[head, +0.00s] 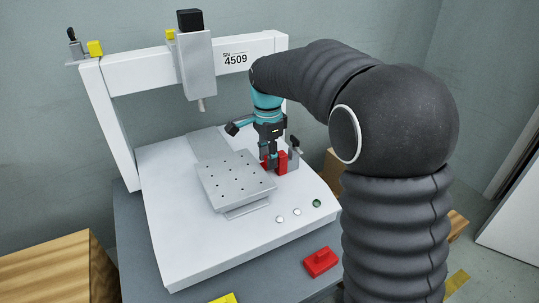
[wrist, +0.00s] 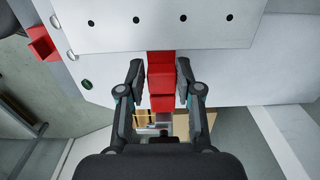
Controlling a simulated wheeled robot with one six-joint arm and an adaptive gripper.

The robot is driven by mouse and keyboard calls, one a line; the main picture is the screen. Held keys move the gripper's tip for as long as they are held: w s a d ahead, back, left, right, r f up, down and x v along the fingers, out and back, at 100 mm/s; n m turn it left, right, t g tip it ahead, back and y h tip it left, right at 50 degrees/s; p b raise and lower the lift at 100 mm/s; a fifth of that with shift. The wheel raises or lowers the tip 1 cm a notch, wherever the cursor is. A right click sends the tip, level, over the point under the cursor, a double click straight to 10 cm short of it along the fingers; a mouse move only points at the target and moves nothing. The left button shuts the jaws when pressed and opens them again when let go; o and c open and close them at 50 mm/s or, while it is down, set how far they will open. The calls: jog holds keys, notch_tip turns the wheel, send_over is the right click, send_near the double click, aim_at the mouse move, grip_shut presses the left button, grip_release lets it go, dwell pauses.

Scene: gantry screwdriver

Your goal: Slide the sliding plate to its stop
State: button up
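The sliding plate, a grey plate with rows of dark holes (head: 228,186), lies flat on the white bed of the gantry machine; its near part spans the top of the wrist view (wrist: 160,28). A red block (wrist: 161,78) is at the plate's edge. My gripper (head: 268,158) points down at the plate's right side. In the wrist view my gripper's fingers (wrist: 160,70) stand on either side of the red block, very close to it. Whether the pads touch it cannot be told. In the head view the fingers partly hide the red parts there.
The white gantry frame (head: 122,128) and its spindle (head: 196,68) stand over the bed, left of my arm. A loose red piece (head: 320,261) lies on the table at the front right. Round buttons (head: 297,212) are on the bed's front. A wooden crate (head: 60,270) is at left.

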jog(key=o, duration=0.4)
jog(key=shift+s, duration=0.15)
jog(key=shift+c, duration=0.2)
notch_tip(320, 180, up, 12)
dwell(0.4)
